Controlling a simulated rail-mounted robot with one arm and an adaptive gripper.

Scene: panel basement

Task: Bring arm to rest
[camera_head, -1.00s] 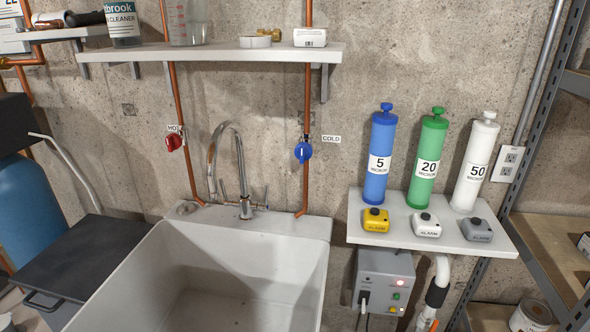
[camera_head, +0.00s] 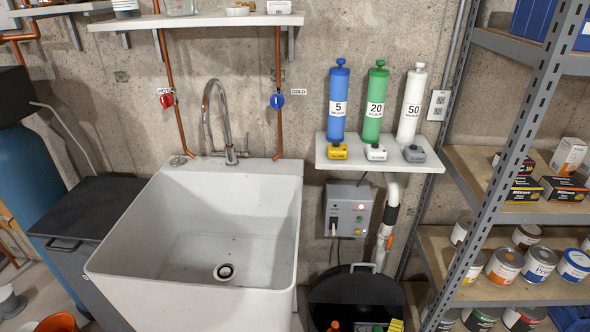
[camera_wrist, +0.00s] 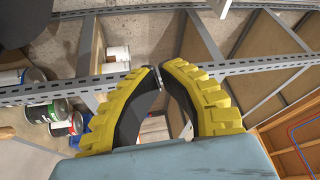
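My gripper (camera_wrist: 160,70) shows in the wrist view with two ridged yellow fingers. Nothing is held. Beyond the fingers are a metal shelf rail (camera_wrist: 75,92) and cans (camera_wrist: 64,124); how far they are from the fingers I cannot tell. My arm and gripper are not seen in the head view.
A white sink (camera_head: 220,210) stands at left centre. A small wall shelf (camera_head: 400,163) holds blue, green and white filter cylinders and alarm boxes. Metal shelving (camera_head: 515,130) with cans and boxes stands at right. A black round bin (camera_head: 355,290) is on the floor.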

